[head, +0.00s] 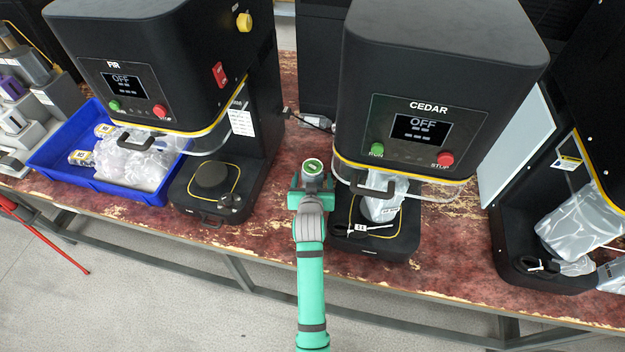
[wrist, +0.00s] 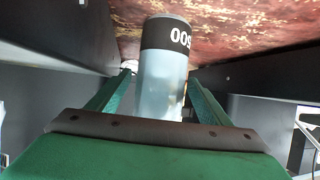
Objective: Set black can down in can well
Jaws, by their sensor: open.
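A silvery can with a black band marked with digits (wrist: 163,70) stands between the two spread fingers of my gripper (wrist: 160,98) in the wrist view. In the head view its round top with a green disc (head: 313,167) shows at my gripper (head: 311,192), between the FIR and CEDAR machines. My gripper is open around the can; whether a finger touches it I cannot tell. The can's underside is hidden. No can well shows clearly; the FIR machine's base has a round black pad (head: 212,174) inside a yellow outline.
The CEDAR machine (head: 440,70) stands close on the right, with a plastic bag (head: 384,200) and a tag on its base. The FIR machine (head: 150,50) is on the left, beside a blue tray (head: 100,182) of bags. Worn red tabletop (head: 262,215) is bare between the machines.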

